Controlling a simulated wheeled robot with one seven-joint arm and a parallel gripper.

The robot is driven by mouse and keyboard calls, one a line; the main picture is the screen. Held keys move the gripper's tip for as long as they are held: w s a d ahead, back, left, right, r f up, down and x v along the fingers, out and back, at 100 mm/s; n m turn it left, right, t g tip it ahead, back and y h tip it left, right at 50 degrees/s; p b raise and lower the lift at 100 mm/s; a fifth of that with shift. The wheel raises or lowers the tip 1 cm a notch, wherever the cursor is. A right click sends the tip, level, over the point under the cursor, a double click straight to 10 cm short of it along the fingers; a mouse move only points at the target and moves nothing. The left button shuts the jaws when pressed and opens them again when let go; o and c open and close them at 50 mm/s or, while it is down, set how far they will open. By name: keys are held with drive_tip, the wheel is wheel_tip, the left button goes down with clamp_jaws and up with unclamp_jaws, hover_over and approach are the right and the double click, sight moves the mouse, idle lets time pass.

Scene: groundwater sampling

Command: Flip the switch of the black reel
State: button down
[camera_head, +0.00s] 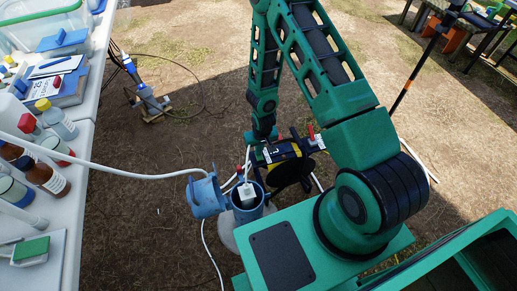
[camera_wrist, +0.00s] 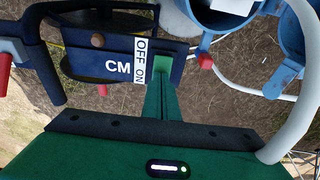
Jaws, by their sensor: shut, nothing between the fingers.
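The black reel (camera_head: 287,172) stands on the ground beyond my base, with a dark blue panel and a yellow edge. In the wrist view its blue panel (camera_wrist: 105,66) bears the letters CM and a white OFF/ON label (camera_wrist: 140,60). My gripper (camera_wrist: 165,68) is shut and empty, its green fingertips at the panel just right of that label. The switch lever itself is not clearly seen; the fingers may hide it. I cannot tell whether the fingertips touch the panel. In the head view my gripper (camera_head: 262,138) is at the reel's upper left.
Blue cylindrical containers (camera_head: 207,194) with a white hose stand left of the reel, close to my gripper. A white table (camera_head: 75,190) with bottles is at left. Bare ground lies behind the reel.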

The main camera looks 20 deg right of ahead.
drive_tip(key=shift+w+f, duration=0.1)
drive_tip(key=shift+f, duration=0.05)
idle(0.4)
drive_tip(key=shift+s, duration=0.25)
drive_tip(key=shift+s+a, duration=0.1)
drive_tip(key=shift+s, duration=0.65)
drive_tip(key=shift+w, duration=0.1)
drive_tip(key=shift+r, duration=0.45)
wheel_tip(320, 180, up, 13)
drive_tip(key=s, duration=0.2)
drive_tip(key=shift+s+a+f, duration=0.15)
drive_tip(key=shift+s, duration=0.2)
